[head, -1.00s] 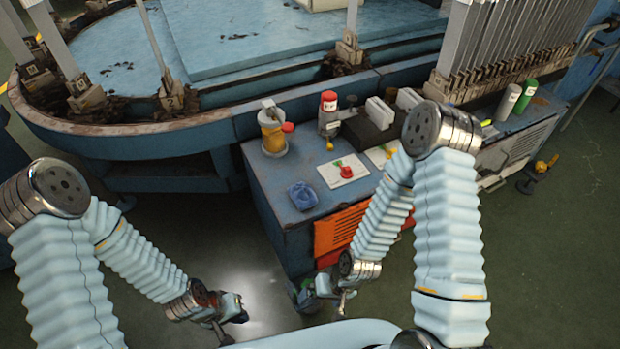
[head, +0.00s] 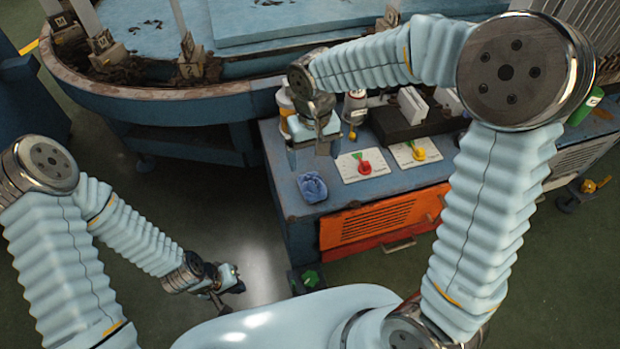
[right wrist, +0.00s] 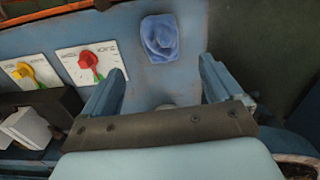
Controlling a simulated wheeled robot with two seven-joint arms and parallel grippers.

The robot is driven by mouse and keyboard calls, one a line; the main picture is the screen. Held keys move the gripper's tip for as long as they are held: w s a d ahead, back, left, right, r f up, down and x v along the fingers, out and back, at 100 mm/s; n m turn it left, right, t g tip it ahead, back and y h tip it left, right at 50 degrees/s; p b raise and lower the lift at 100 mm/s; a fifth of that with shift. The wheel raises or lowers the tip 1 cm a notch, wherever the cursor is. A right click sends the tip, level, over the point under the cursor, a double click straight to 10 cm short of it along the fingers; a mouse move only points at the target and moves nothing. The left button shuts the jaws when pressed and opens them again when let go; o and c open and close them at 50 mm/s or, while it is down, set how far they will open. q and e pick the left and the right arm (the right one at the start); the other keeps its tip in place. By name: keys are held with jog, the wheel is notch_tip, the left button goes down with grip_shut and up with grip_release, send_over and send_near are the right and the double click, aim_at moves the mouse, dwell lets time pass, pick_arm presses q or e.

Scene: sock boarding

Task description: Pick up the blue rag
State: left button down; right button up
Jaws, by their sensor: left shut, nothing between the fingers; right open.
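The blue rag (head: 312,187) lies crumpled on the blue cabinet top near its left front corner. It also shows in the right wrist view (right wrist: 160,38), ahead of and between the open fingers, apart from them. My right gripper (head: 314,160) is open and empty over the cabinet's left part, behind the rag in the head view; its fingers also show in the right wrist view (right wrist: 160,88). My left gripper (head: 230,290) is shut and empty, low at the left, away from the cabinet.
On the cabinet top (head: 385,190), a card with a red knob (head: 364,167) and one with a yellow knob (head: 419,152) lie right of the rag. White blocks on a dark base (head: 400,122) stand behind. A yellow container (head: 284,103) is partly hidden by my right arm.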

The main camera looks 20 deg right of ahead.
aim_at(312, 180)
notch_tip(312, 180, down, 11)
jog(key=shift+w+a+r, duration=0.1)
dwell(0.3)
jog(key=shift+c, duration=0.4)
jog(key=c, duration=1)
jog(key=shift+c, duration=0.2)
jog(key=shift+r, duration=0.15)
